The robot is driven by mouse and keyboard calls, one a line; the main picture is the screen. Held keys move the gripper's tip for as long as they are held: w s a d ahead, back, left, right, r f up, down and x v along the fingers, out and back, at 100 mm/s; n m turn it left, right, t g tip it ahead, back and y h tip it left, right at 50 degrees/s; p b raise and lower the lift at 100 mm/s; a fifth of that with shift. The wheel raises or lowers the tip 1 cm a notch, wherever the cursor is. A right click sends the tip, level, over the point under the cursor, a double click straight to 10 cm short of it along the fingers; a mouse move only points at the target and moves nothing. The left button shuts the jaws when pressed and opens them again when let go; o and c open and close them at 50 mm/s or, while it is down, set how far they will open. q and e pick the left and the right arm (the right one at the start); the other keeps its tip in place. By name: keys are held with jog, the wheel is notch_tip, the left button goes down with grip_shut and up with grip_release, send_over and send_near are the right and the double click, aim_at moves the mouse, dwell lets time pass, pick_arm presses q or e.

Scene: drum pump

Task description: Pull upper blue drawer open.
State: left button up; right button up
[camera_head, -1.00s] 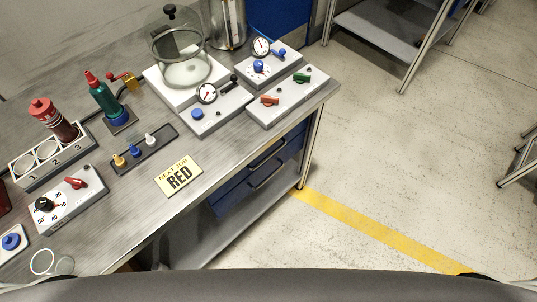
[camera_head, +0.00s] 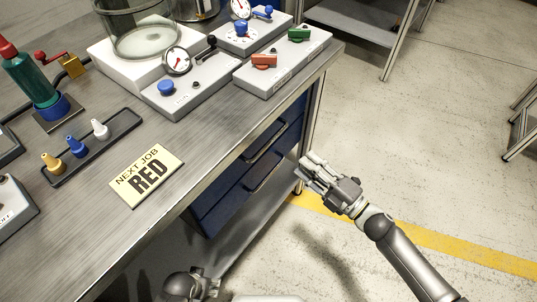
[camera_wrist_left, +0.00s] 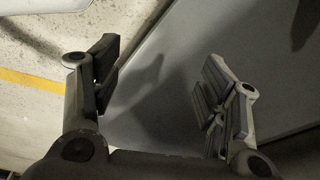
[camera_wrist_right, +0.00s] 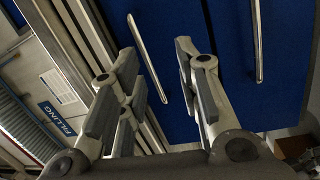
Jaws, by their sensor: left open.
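The blue drawer unit hangs under the bench's front side in the head view. Its upper blue drawer (camera_head: 268,140) has a dark bar handle, and a lower drawer (camera_head: 240,190) with its own handle sits below. Both look closed. My right gripper (camera_head: 308,168) is in front of the unit, to the right of the handles. In the right wrist view its open fingers (camera_wrist_right: 160,85) face the blue fronts, apart from the two bar handles (camera_wrist_right: 148,58); I cannot tell which is upper. My left gripper (camera_head: 195,285) is low at the bottom edge; its fingers (camera_wrist_left: 165,90) are open and empty.
The bench top (camera_head: 85,235) carries a "NEXT JOB RED" card (camera_head: 146,176), a peg tray (camera_head: 92,150) and control boxes (camera_head: 180,88) near the edge. A bench leg (camera_head: 312,115) stands beside the drawers. Open floor (camera_head: 420,140) lies to the right.

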aim_at(268, 142)
jog(key=w+a+r+n, duration=0.1)
jog(key=a, duration=0.2)
jog(key=w+a+r+n+y, duration=0.1)
jog(key=w+a+r, duration=0.1)
jog(key=a, duration=0.2)
jog(key=w+a+r+n+g+y+b, duration=0.1)
jog(key=a, duration=0.2)
jog(key=shift+w+a+r, duration=0.15)
jog(key=shift+w+a, duration=0.2)
grip_shut()
